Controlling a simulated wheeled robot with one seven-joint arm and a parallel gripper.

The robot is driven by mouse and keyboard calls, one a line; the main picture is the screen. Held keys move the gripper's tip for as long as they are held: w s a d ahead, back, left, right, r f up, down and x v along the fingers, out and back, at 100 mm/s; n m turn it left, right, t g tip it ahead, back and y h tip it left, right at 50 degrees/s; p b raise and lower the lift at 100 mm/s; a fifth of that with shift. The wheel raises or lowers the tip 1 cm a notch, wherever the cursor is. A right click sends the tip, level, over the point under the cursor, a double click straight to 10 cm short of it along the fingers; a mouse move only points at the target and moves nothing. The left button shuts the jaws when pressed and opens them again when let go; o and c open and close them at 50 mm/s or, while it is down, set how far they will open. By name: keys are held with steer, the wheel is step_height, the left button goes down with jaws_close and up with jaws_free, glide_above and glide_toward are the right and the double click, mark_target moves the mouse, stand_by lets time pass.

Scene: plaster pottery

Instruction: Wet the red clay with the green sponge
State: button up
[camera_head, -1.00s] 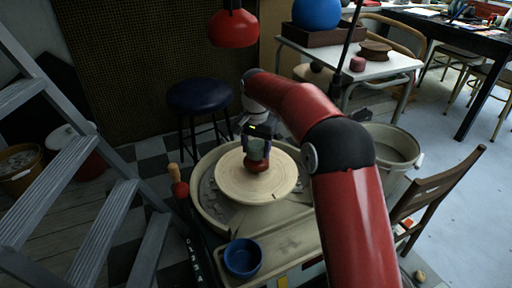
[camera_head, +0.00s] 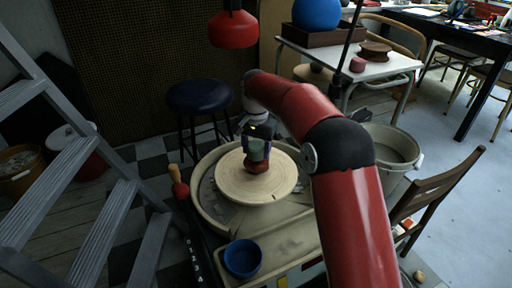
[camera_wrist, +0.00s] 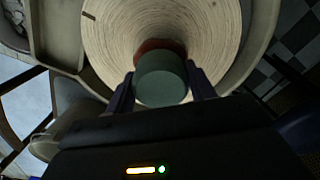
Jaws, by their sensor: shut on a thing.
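The red clay (camera_head: 257,168) is a small lump at the middle of the pale round wheel disc (camera_head: 238,187). My gripper (camera_head: 257,150) is directly above it, pointing down. In the wrist view my gripper (camera_wrist: 162,85) is shut on the green sponge (camera_wrist: 161,82), a round dark-green piece between two dark fingers. A rim of the red clay (camera_wrist: 158,45) shows behind the sponge, which hides the rest of it. The sponge also shows in the head view (camera_head: 257,150). It looks to be on or just above the clay; I cannot tell if they touch.
A blue bowl (camera_head: 242,260) stands on the front ledge of the wheel's basin (camera_head: 208,208). A dark stool (camera_head: 198,97) is behind, a grey ladder (camera_head: 75,195) at left, and a wooden chair (camera_head: 437,188) and large bucket (camera_head: 408,158) at right.

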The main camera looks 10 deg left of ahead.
step_height(320, 180, up, 3)
steer(key=shift+f+p, duration=0.1)
steer(key=shift+p, duration=0.9)
steer(key=shift+r, duration=2.55)
